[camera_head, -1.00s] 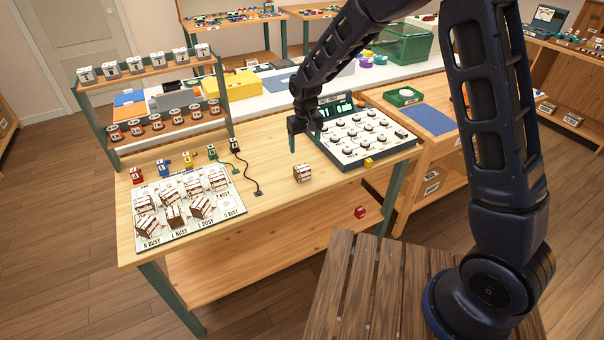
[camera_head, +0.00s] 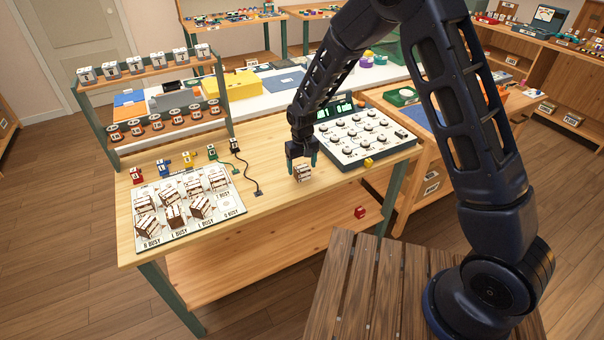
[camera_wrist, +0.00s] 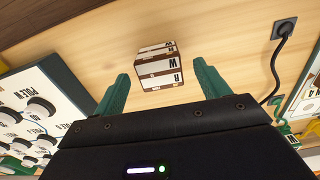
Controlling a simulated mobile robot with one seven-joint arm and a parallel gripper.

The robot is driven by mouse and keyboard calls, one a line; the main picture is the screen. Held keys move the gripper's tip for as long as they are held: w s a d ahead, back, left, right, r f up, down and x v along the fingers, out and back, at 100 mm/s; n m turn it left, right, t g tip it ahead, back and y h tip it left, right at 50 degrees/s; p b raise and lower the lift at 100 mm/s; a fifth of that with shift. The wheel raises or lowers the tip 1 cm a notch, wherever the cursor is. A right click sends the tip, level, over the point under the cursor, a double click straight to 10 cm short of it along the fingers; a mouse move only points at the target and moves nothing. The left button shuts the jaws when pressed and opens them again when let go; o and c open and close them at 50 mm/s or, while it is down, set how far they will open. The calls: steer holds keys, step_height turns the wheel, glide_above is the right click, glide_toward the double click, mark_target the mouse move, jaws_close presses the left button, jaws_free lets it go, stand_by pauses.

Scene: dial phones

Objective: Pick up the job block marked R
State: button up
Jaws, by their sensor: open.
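The job block marked R (camera_wrist: 158,68) is a small brown and white block standing alone on the wooden table (camera_head: 270,215). Its letters R and W show in the wrist view. In the head view the block (camera_head: 303,174) sits left of the dial panel. My gripper (camera_head: 301,166) is right over it, partly hiding it. In the wrist view my gripper (camera_wrist: 160,88) has its green fingers spread wide, with the block between and slightly beyond the tips. I cannot see a finger touching it.
A dial panel (camera_head: 365,140) stands close on the right. A white board (camera_head: 228,205) with several similar blocks lies at the left. A black cable (camera_head: 247,175) and plug lie between board and block. The table in front of the block is clear.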

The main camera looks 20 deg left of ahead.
steer(key=shift+f, duration=0.95)
steer(key=c, duration=1.1)
steer(key=shift+r, duration=0.1)
